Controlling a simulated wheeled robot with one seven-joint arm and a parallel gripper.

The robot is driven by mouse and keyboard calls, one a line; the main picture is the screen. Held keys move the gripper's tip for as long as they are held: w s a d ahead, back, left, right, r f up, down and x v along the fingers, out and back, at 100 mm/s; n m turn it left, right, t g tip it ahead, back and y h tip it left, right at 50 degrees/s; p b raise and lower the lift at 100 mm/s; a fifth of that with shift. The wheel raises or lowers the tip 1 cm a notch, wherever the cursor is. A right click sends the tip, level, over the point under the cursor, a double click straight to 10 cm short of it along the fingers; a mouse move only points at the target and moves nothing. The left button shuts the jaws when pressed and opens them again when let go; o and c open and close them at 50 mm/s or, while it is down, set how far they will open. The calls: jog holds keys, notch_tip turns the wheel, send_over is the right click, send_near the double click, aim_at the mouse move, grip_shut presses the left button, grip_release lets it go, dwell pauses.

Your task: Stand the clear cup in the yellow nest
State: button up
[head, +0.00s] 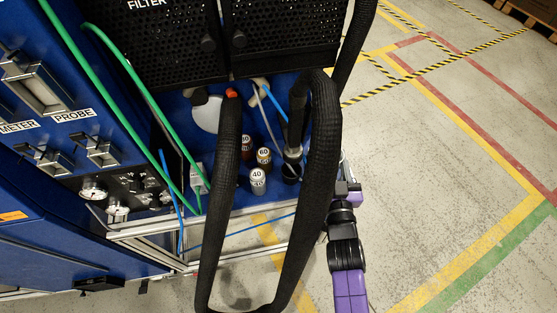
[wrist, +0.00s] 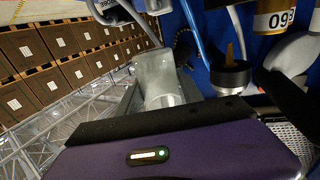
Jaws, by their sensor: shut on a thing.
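A pale, see-through cup (wrist: 158,78) is in the wrist view, just beyond the dark edge of my gripper (wrist: 165,103). My gripper is shut on the cup; its fingertips are hard to make out. In the head view my gripper (head: 346,190) is at the right front edge of the blue bench, beside the thick black hose. The cup is mostly hidden there. I cannot make out the yellow nest for sure; a small yellow piece (wrist: 230,52) shows above a black cylinder in the wrist view.
Thick black hoses (head: 322,140) loop close left of my gripper. On the blue deck (head: 218,190) stand labelled jars, including a white-topped jar (head: 258,180) and a brown jar (head: 264,157). A black cylinder with a silver rim (wrist: 231,78) is near the cup. Open floor (head: 430,170) lies right.

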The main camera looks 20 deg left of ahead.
aim_at(327, 160)
jog(key=shift+w+a+r+y, duration=0.15)
jog(key=shift+w+a+r, duration=0.05)
jog(key=shift+a+r, duration=0.4)
jog(key=shift+w+a+r+y, duration=0.15)
jog(key=shift+w+a+r, duration=0.05)
jog(key=shift+a+r, duration=0.35)
notch_tip(327, 160, down, 6)
jog(key=b, duration=0.4)
jog(key=shift+f, duration=2.05)
jog(key=shift+b, duration=0.35)
jog(key=shift+f, duration=0.2)
jog(key=o, duration=1.3)
jog(key=shift+r, duration=0.2)
